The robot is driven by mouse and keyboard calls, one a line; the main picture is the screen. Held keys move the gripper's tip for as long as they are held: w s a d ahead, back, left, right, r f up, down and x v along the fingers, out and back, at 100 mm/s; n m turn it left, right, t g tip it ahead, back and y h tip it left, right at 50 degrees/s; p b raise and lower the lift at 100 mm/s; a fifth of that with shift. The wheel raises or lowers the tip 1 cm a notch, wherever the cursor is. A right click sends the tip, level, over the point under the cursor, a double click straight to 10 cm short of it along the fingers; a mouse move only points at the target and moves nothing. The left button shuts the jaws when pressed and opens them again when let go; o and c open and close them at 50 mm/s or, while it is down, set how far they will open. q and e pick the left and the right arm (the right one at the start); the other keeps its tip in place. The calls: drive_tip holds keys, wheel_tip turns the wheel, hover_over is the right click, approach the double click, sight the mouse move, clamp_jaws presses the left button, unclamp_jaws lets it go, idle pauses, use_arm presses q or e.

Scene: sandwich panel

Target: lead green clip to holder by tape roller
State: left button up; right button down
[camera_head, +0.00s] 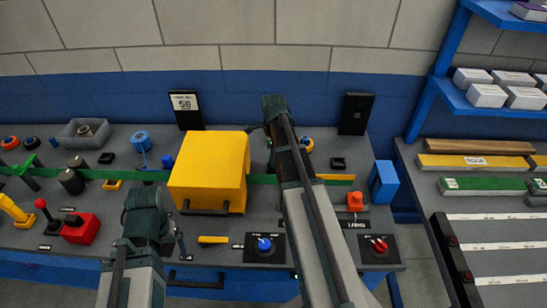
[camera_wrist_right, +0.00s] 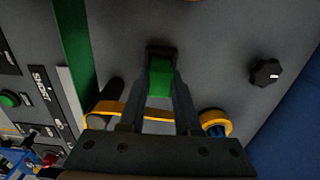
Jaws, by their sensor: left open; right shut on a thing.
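My right gripper (camera_wrist_right: 160,98) is shut on the green clip (camera_wrist_right: 160,78), which shows between its fingers in the right wrist view. A black piece that looks like the holder (camera_wrist_right: 158,50) is right at the far end of the clip; I cannot tell whether the clip is seated in it. The yellow and blue tape roller (camera_wrist_right: 215,122) is to the right of the fingers, and also shows beside my right gripper in the head view (camera_head: 306,144). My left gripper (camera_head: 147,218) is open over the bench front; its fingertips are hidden.
A yellow box cover (camera_head: 208,165) stands between the arms over the green strip (camera_head: 130,175). A black knob (camera_wrist_right: 265,72) is near the clip. Dark panels (camera_head: 356,113) stand along the back.

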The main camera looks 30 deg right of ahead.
drive_tip(key=shift+f, duration=0.4)
drive_tip(key=c, duration=0.5)
unclamp_jaws()
wheel_tip(320, 180, up, 7)
drive_tip(key=p, duration=0.6)
drive_tip(key=shift+r+p, duration=0.15)
drive_tip(key=shift+p, duration=0.25)
